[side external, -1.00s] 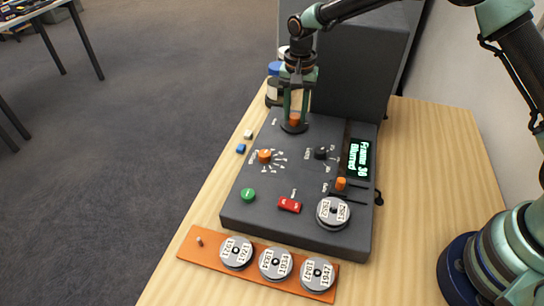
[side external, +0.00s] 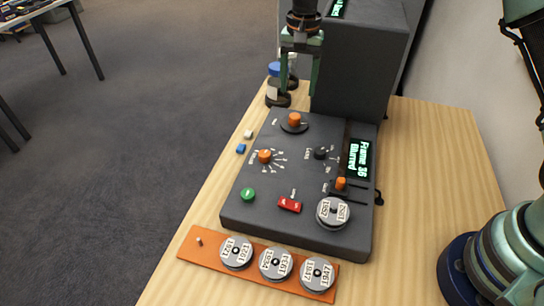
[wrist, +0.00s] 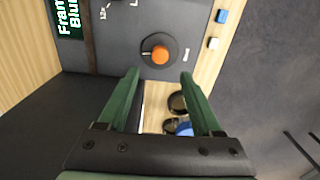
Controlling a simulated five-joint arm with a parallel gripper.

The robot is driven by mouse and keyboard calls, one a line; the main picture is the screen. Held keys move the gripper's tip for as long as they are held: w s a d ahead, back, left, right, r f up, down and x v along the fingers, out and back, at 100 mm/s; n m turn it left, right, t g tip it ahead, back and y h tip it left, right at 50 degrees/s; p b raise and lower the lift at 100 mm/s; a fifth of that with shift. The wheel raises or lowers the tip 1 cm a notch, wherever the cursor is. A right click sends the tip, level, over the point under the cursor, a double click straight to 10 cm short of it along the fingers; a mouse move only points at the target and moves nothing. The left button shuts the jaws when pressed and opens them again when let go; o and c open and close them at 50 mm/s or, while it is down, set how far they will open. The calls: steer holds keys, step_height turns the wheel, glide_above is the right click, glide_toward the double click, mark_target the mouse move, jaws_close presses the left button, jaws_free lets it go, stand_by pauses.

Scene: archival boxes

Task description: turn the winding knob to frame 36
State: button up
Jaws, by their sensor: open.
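The winding knob (side external: 294,119) is an orange cap on a black round base at the far end of the dark control panel (side external: 262,215). It also shows in the wrist view (wrist: 160,55), just beyond the fingertips and between their lines. My gripper (side external: 299,84) is open and empty, raised above and behind the knob and apart from it. Its two green fingers show in the wrist view (wrist: 160,74). The display (side external: 359,159) shows green text that reads "Frame 36" and "Blurred".
Another orange knob (side external: 264,156), a black knob (side external: 320,152), an orange slider (side external: 341,183), a green button (side external: 248,195) and a red switch (side external: 290,205) are on the panel. A dark box (side external: 358,65) and jars (side external: 275,92) stand behind. An orange tray (side external: 206,253) holds reels in front.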

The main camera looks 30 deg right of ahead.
step_height(320, 180, up, 4)
steer(key=shift+r, duration=0.1)
stand_by(0.4)
steer(key=s+d+r+n+t, duration=0.35)
steer(key=s+d+r, duration=0.25)
steer(key=s+r, duration=0.35)
steer(key=s+d+f+n+t, duration=0.1)
steer(key=s+d+n, duration=0.1)
steer(key=s, duration=0.4)
steer(key=s+d+f+n+t, duration=0.1)
steer(key=s+d+f+n, duration=0.1)
steer(key=s, duration=0.4)
steer(key=shift+s+d+f+n, duration=0.2)
steer(key=shift+s+n, duration=0.2)
steer(key=shift+n, duration=0.15)
